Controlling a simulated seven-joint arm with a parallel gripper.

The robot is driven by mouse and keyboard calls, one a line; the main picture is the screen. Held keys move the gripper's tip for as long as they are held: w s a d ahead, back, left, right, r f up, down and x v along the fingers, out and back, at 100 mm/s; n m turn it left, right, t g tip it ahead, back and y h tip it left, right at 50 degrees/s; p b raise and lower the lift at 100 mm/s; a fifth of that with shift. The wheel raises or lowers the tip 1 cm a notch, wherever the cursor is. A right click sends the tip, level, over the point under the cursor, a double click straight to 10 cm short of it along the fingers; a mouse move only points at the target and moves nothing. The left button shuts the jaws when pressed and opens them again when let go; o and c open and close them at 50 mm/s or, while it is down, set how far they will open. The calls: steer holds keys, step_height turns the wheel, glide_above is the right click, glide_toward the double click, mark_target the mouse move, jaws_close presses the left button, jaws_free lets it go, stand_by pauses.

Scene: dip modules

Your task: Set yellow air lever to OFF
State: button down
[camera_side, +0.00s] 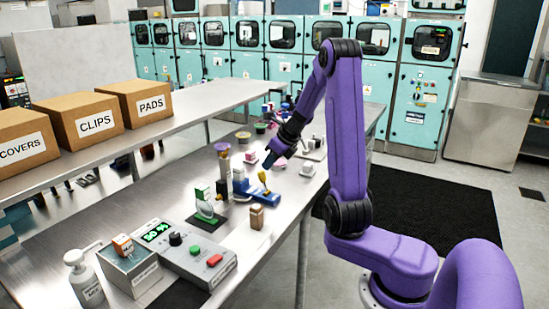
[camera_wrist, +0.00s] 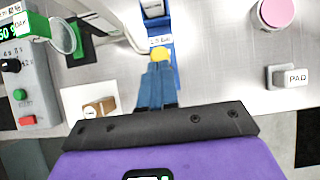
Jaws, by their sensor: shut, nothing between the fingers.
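The yellow air lever (camera_side: 264,176) stands on a blue base (camera_side: 266,197) on the metal bench. In the wrist view its round yellow knob (camera_wrist: 160,53) shows just beyond my fingertips, and the blue base (camera_wrist: 154,24) runs up behind it. A small white label (camera_wrist: 160,42) lies next to the knob; its text is too small to read. My gripper (camera_side: 269,163) is shut and empty, close above the lever's top. In the wrist view the blue fingers (camera_wrist: 157,68) are together beside the knob; I cannot tell whether they touch it. The lever's shaft is mostly hidden there.
A grey control box (camera_side: 199,260) with knob and buttons and a green-framed round lens (camera_side: 205,212) stand left of the lever. A brown block (camera_side: 257,217) on a white plate is near the front edge. A PAD block (camera_wrist: 288,77) and pink round piece (camera_wrist: 276,11) are at right.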

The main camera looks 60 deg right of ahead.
steer(key=s+f+v, duration=0.1)
steer(key=v, duration=1.2)
steer(key=shift+s, duration=0.25)
